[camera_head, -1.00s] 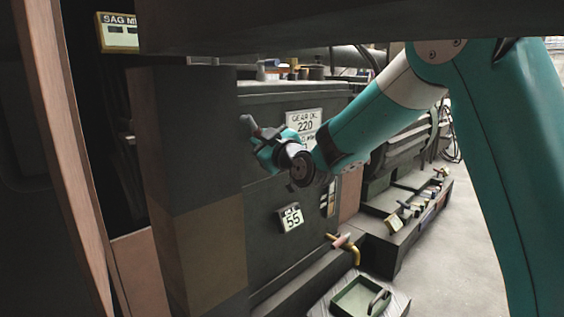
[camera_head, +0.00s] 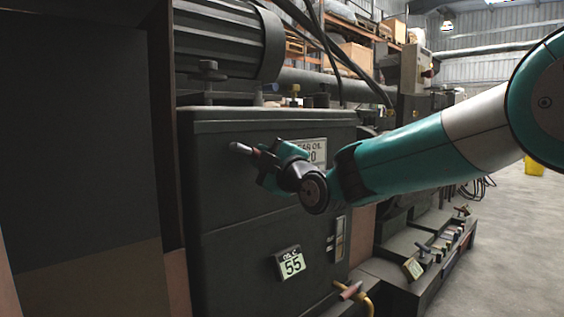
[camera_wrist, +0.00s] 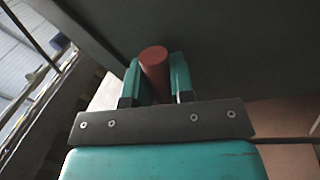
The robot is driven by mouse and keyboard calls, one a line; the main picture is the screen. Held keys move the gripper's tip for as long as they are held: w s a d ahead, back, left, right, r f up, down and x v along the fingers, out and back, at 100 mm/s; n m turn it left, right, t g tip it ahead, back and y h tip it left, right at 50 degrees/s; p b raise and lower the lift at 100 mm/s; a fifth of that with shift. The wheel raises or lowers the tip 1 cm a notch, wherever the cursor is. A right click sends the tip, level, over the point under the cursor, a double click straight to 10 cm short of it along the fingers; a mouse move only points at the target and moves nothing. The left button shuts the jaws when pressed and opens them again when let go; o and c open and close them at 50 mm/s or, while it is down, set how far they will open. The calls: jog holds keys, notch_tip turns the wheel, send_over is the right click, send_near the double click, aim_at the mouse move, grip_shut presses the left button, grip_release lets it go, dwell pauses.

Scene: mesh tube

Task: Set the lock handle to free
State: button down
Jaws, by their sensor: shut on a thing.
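My gripper (camera_head: 266,166) is in front of the dark gear-oil tank in the head view, its jaws pointing left. It is shut on a small handle (camera_head: 247,151) with a reddish grip and a grey end, which sticks out to the left. In the wrist view the round red grip (camera_wrist: 154,66) sits between the two teal fingers. I cannot tell whether this is the lock handle, or whether it is fixed to anything. No lock or free marking is readable.
A pipe with a red-handled tap (camera_head: 350,291) is low at right. A dark panel (camera_head: 80,130) stands close at left.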

dwell(0.3)
jog(key=c, duration=1)
grip_release()
jog(key=shift+s+d, duration=0.3)
jog(key=shift+s, duration=0.05)
jog(key=v, duration=1.6)
jog(key=shift+s, duration=0.2)
jog(key=shift+f, duration=0.1)
